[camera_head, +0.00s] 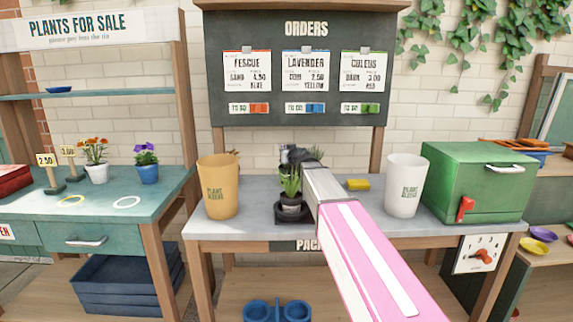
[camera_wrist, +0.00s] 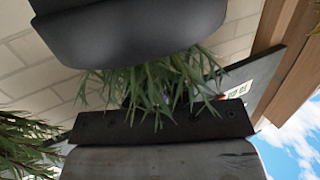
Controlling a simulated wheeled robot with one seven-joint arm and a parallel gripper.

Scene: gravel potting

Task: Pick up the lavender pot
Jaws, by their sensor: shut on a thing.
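My gripper (camera_head: 293,156) is over the middle of the grey potting bench, shut. In the wrist view, narrow green leaves (camera_wrist: 150,88) show between its two dark jaws; I take this as the lavender pot, though no pot wall or clear flowers can be made out. Green leaf tips (camera_head: 317,153) also show just behind the gripper in the head view.
A yellow pot sleeve (camera_head: 218,187) stands left and a white one (camera_head: 404,186) right on the bench. A yellow sponge (camera_head: 358,184) and green box (camera_head: 478,181) are to the right. The orders board (camera_head: 303,115) rises behind. Potted flowers (camera_head: 147,172) stand on the left sales table.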

